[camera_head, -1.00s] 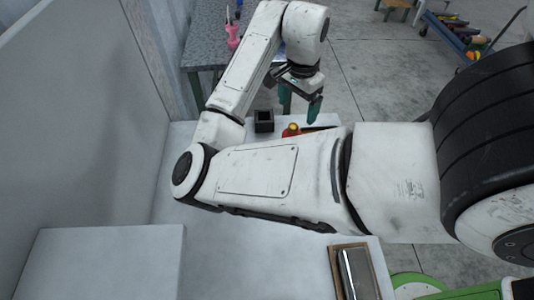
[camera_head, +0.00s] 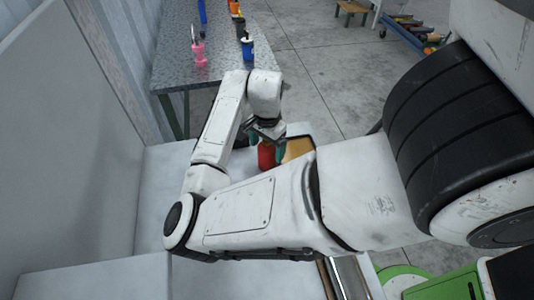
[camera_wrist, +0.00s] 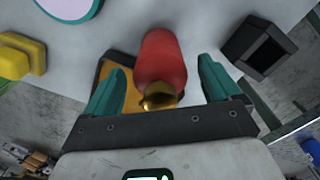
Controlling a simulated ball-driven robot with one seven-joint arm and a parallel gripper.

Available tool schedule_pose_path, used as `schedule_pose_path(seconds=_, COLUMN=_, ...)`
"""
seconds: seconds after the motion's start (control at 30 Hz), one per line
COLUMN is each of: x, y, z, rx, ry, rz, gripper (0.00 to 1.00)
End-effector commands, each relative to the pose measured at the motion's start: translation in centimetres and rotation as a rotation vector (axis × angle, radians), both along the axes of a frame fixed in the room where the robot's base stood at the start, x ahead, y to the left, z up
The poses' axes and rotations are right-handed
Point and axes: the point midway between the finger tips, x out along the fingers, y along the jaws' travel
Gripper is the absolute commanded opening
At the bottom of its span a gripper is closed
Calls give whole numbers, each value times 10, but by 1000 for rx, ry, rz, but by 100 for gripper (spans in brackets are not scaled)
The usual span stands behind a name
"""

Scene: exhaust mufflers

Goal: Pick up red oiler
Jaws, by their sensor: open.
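The red oiler (camera_head: 266,156) stands on the white surface beside my gripper in the head view, its lower part hidden behind my arm. In the wrist view the red oiler (camera_wrist: 161,62) shows its red body and a brass-coloured top, lying between my two teal fingers. My gripper (camera_wrist: 160,88) is open, with a gap visible on each side of the oiler. In the head view my gripper (camera_head: 268,138) is partly hidden by my own wrist.
A black square box (camera_wrist: 259,47) stands right of the oiler in the wrist view. An orange-brown framed tray (camera_head: 297,148) lies beside the oiler. A yellow object (camera_wrist: 22,52) is at the left. A grey table (camera_head: 172,62) with several bottles stands behind.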

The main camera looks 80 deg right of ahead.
Motion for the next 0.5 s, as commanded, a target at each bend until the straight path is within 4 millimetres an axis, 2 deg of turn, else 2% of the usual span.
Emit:
schedule_pose_path(seconds=0.23, x=0, y=0, z=-3, rx=0, ry=-1, rz=0, gripper=90)
schedule_pose_path(seconds=0.5, x=0, y=0, z=-2, rx=0, ry=-1, rz=0, gripper=65)
